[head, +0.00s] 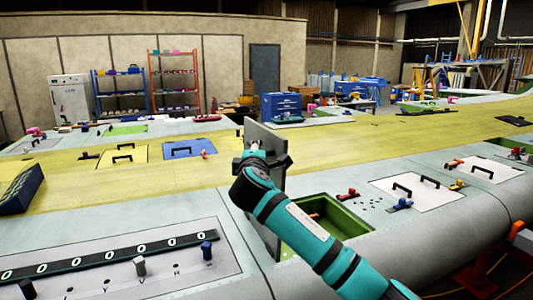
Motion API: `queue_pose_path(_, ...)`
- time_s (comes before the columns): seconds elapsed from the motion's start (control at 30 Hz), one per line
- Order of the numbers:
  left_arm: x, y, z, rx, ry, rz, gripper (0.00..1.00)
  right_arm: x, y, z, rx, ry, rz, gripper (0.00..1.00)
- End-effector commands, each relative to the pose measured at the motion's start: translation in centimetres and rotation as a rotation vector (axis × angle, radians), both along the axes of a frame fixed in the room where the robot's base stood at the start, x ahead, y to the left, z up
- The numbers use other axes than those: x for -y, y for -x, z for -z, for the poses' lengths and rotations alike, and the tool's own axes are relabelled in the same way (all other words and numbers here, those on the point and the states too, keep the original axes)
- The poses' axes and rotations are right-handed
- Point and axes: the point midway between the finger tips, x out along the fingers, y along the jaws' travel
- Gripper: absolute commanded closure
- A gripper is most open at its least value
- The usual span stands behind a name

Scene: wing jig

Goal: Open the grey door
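The grey door (268,137) stands upright on the wing, at the left edge of an open recess with green walls (335,212). Its flat face is seen at a steep angle, and its lower part (268,238) shows below my arm. My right gripper (256,155) is up against the door's upper part, at the end of the teal arm coming in from the lower right. The wrist hides its fingertips and any handle there, so I cannot tell whether it is shut on something. My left gripper is out of view.
A white panel with black handles (418,192) lies right of the recess, near red and blue clamps (400,204). A blue box (20,190) sits at the far left.

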Motion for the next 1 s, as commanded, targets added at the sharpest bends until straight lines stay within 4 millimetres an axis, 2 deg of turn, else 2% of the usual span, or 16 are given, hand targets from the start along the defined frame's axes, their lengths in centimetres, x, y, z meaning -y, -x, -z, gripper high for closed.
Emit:
queue_pose_path(0.47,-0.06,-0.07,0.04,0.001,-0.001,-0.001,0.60,-0.38,0.12,-0.02,0.005,0.010,-0.002,1.00)
queue_pose_path(0.5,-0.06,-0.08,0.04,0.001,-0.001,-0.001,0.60,-0.38,0.11,-0.01,0.005,0.010,-0.002,0.81)
queue_pose_path(0.63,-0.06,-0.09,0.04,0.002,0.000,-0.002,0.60,-0.35,0.12,0.02,0.005,0.010,-0.001,0.64)
queue_pose_path(1.0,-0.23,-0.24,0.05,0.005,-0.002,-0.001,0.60,-0.41,0.65,0.04,0.005,0.009,-0.003,0.63)
